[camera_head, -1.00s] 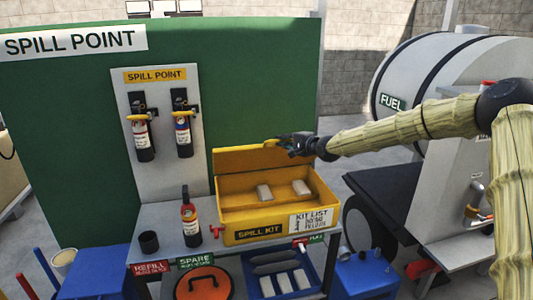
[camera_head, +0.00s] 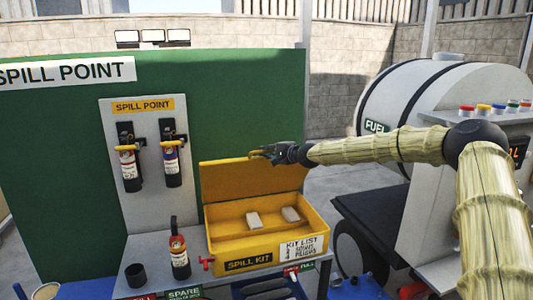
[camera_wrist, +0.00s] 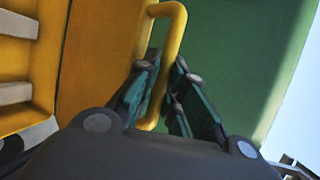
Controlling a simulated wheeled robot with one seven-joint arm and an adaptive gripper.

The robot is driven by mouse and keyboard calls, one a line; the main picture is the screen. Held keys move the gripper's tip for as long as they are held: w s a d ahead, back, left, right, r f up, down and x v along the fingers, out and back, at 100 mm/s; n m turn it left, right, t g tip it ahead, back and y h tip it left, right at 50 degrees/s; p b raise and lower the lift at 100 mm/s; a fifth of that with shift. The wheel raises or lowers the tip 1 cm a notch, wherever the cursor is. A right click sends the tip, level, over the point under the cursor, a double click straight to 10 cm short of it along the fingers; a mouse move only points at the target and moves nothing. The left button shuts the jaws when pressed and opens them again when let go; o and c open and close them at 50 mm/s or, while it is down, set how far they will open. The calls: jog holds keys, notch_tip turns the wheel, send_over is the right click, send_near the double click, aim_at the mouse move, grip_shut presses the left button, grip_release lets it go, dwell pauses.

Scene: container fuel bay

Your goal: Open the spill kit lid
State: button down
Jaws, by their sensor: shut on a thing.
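The yellow spill kit (camera_head: 268,241) stands on the grey bench with its lid (camera_head: 240,181) swung up, standing roughly upright at the back of the box. Two pale blocks lie inside the box. My gripper (camera_head: 260,153) is at the upper edge of the lid, shut on the lid handle. In the wrist view the yellow handle (camera_wrist: 174,45) passes between the dark fingers of my gripper (camera_wrist: 165,100), and the lid (camera_wrist: 100,55) lies to its left. The lid hinge is hidden.
A fire extinguisher (camera_head: 178,252) and a black cup (camera_head: 135,275) stand left of the box on the bench (camera_head: 150,290). Two extinguishers hang on the panel (camera_head: 118,205) behind. A fuel tank (camera_head: 405,90) stands at the right. The green wall (camera_head: 255,105) is behind the lid.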

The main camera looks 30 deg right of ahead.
jog(key=c, duration=1.8)
grip_release()
jog(key=shift+d, duration=0.1)
jog(key=shift+o, duration=0.2)
jog(key=shift+s, duration=0.1)
jog(key=v, duration=1.2)
jog(key=shift+c, duration=0.3)
